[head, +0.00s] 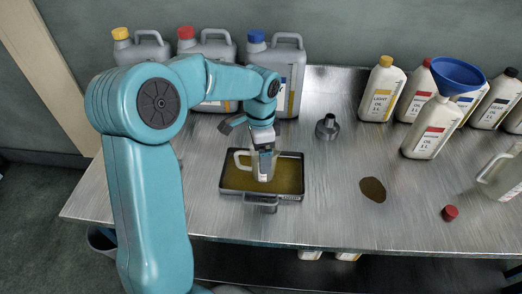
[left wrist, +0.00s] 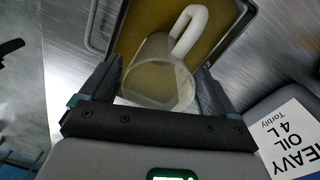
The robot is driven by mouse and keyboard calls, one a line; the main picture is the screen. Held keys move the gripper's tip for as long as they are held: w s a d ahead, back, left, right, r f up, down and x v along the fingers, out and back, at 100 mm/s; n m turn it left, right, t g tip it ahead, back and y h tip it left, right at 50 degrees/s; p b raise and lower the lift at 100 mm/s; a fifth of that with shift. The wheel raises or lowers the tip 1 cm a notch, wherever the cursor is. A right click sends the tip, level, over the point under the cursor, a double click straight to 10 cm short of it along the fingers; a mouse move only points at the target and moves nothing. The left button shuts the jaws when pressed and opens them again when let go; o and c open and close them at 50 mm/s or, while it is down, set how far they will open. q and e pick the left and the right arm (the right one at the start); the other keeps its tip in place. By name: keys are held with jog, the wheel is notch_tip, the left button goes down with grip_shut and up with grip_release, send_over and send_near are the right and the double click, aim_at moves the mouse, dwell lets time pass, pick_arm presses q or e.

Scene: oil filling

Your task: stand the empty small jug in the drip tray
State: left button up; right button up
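The small jug (head: 258,168) is clear and empty-looking, with a pale handle on its left. It is upright over the drip tray (head: 233,193), a dark-rimmed shallow tray with brown oil in it. I cannot tell whether its base touches the tray floor. My left gripper (head: 265,158) is at the jug from above. In the left wrist view the jug (left wrist: 160,85) sits between the two fingers of my left gripper (left wrist: 160,90), which press against its sides. The tray (left wrist: 245,15) lies beyond it there. My right gripper is out of view.
Large grey jugs with yellow (head: 120,34), red (head: 186,33) and blue (head: 256,36) caps stand behind the tray. A dark metal piece (head: 327,127), an oil puddle (head: 373,189) and a red cap (head: 450,212) lie to the right. Oil bottles (head: 382,92) and a blue funnel (head: 458,75) stand back right.

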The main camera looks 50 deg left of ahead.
pick_arm(q)
jog(key=shift+o, duration=0.2)
jog(key=shift+r, duration=0.15)
notch_tip(320, 180, up, 12)
jog(key=p, duration=0.1)
jog(key=shift+a+p, duration=0.25)
jog(key=shift+p, duration=0.1)
jog(key=shift+w+r, duration=0.1)
jog(key=shift+r, duration=0.05)
